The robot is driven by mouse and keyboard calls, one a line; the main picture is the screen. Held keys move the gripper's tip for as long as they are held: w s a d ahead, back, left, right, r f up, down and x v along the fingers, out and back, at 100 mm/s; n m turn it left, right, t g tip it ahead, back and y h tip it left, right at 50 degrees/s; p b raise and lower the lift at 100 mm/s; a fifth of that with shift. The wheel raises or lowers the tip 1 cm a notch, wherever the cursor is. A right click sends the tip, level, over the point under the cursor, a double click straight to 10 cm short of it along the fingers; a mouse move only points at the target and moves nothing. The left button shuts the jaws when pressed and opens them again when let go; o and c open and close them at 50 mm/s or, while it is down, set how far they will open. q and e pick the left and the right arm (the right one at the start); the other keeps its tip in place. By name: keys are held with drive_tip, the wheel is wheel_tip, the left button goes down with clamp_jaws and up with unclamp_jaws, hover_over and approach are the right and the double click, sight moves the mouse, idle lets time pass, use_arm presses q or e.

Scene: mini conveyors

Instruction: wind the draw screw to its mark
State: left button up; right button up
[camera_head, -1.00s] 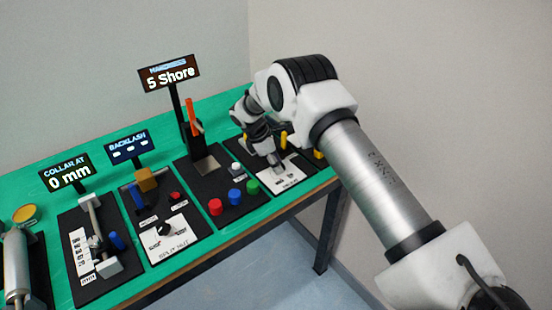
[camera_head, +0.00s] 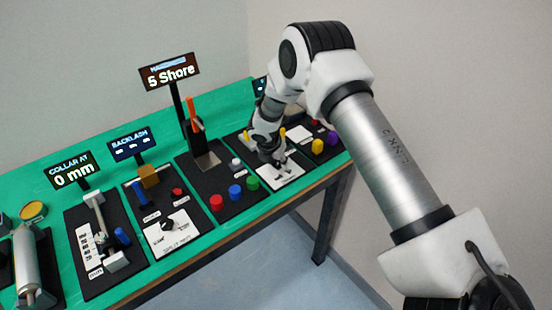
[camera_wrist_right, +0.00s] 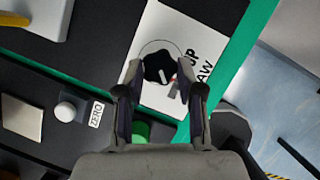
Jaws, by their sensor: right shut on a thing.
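My right gripper (camera_wrist_right: 160,80) is at a black lobed knob (camera_wrist_right: 158,69) on a white plate (camera_wrist_right: 155,28), one finger on each side, shut on it. The knob has a pale pointer mark. The plate's lettering is partly hidden and ends in "AW", so I cannot read the whole label. In the head view my right gripper (camera_head: 276,160) reaches down to the same white plate (camera_head: 283,182), and it mostly hides the knob there. My left gripper is out of view.
Left of the plate are green (camera_head: 253,183), blue (camera_head: 235,192) and red (camera_head: 217,202) buttons. Yellow (camera_head: 318,146) and purple (camera_head: 332,138) knobs stand to the right. A sign (camera_head: 169,72) reads "5 Shore". The bench's front edge lies close below the plate.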

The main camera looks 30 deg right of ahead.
drive_tip(key=shift+s+d+n+t+y, duration=0.1)
drive_tip(key=shift+n+t+y, duration=0.35)
drive_tip(key=shift+n, duration=1.05)
drive_tip(key=o, duration=1.2)
drive_tip(key=shift+c, duration=0.2)
drive_tip(key=shift+r, duration=0.1)
drive_tip(key=v, duration=1.1)
drive_tip(key=shift+s+r, duration=0.2)
drive_tip(key=shift+r, duration=0.1)
